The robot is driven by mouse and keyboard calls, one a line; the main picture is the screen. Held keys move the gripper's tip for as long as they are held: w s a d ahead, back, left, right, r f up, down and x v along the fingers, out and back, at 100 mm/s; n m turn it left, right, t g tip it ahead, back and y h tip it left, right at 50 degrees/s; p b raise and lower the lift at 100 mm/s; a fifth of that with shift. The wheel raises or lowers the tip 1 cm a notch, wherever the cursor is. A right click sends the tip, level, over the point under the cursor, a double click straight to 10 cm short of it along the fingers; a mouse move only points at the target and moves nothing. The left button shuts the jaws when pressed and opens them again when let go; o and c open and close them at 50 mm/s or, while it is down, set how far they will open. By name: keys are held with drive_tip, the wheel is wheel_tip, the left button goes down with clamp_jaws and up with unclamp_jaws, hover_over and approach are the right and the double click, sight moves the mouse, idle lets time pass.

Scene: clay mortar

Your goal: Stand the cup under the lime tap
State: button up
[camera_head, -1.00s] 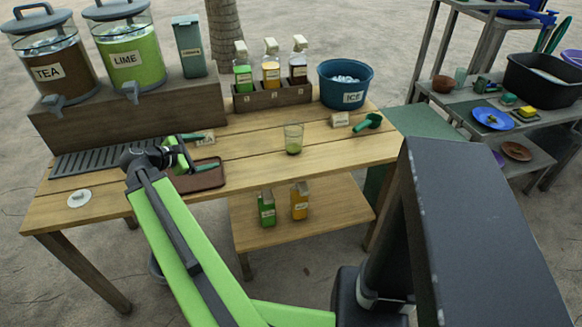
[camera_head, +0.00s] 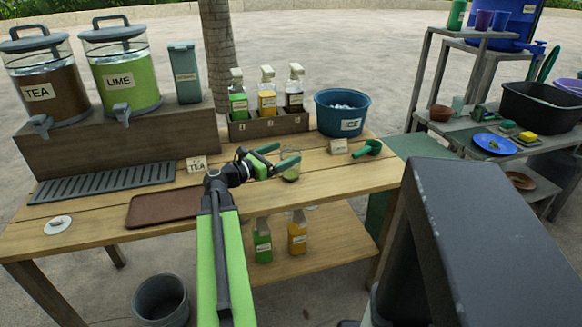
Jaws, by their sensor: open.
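The lime dispenser (camera_head: 120,82) stands on a raised wooden shelf at the left. Its grey lime tap (camera_head: 122,112) points out to the front, above the slotted drip tray (camera_head: 75,187).
The tea dispenser (camera_head: 40,93) stands left of the lime one. A brown tray (camera_head: 165,210) and a TEA card (camera_head: 197,165) lie between drip tray and arm. The bottle rack (camera_head: 268,124), ice bucket (camera_head: 343,113) and green scoop (camera_head: 367,149) are behind and right of the cup.

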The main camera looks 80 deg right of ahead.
sight(290, 150)
drive_tip(key=x, duration=0.3)
drive_tip(key=shift+s+d, duration=0.1)
drive_tip(key=shift+s, duration=0.1)
clamp_jaws()
drive_tip(key=shift+w, duration=0.1)
drive_tip(key=shift+r, duration=0.1)
